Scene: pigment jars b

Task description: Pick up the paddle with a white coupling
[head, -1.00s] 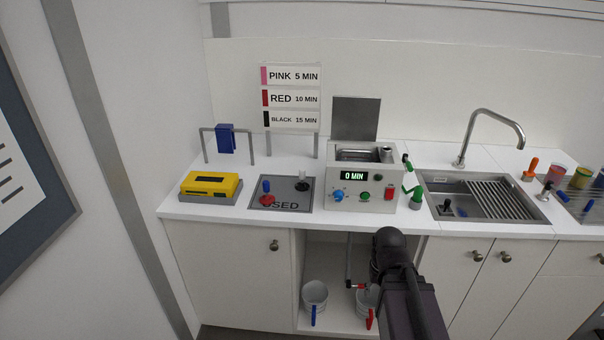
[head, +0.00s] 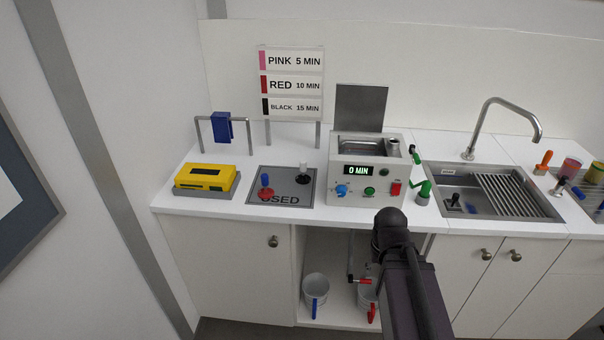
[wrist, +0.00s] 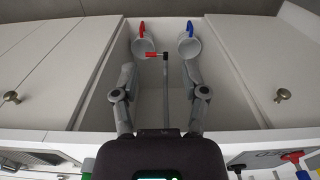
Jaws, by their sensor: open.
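A small piece with a white upright top and a dark round base (head: 303,173) stands on the grey mat marked "USED" (head: 264,212). It is the likeliest match for the paddle with a white coupling, but its shape is too small to be sure. Beside it on the mat is a red piece with a blue top (head: 266,188). My gripper shows in the wrist view (wrist: 160,76), open and empty, its fingers apart in front of the open cabinet under the counter. In the head view my arm hides its fingers.
A control box reading "0 MIN" (head: 366,184) stands right of the mat, with green-handled taps. A yellow device (head: 205,178) is to the left. The sink (head: 448,183) is to the right. Two pails, one blue-handled (head: 316,287) and one red-handled (wrist: 143,46), stand in the cabinet.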

